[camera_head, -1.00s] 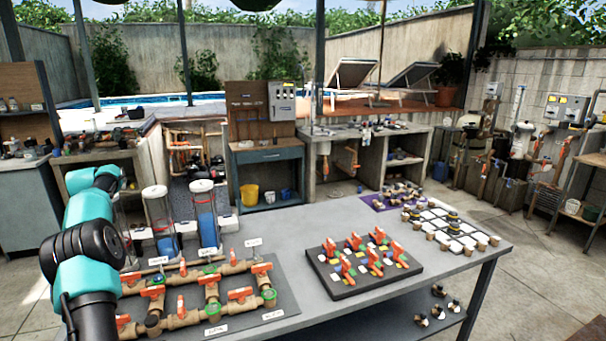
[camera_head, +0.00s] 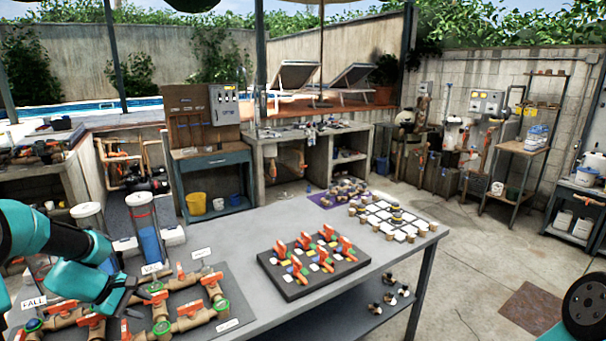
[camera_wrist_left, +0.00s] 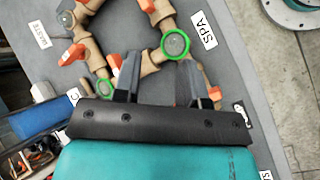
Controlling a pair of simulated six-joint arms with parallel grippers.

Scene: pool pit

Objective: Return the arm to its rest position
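My left arm reaches in from the left edge of the head view. Its left gripper (camera_head: 142,297) is above the board of brown pipes with orange handles and green-rimmed fittings (camera_head: 187,308). In the left wrist view the two dark fingers of this gripper (camera_wrist_left: 160,78) stand apart, with pipework showing below and between them. Nothing is visibly held. A green-rimmed fitting (camera_wrist_left: 175,43) lies just ahead of the fingers, near the SPA label (camera_wrist_left: 204,30). I cannot tell how high the fingers are above the pipes. My right gripper is not in view; only part of my right arm (camera_head: 585,305) shows.
A dark tray with orange-handled valves (camera_head: 311,259) sits mid-table. White tiles with small fittings (camera_head: 385,217) are at the table's far right. Clear cylinders (camera_head: 145,230) stand behind the pipe board. The grey tabletop (camera_head: 235,232) between them is bare.

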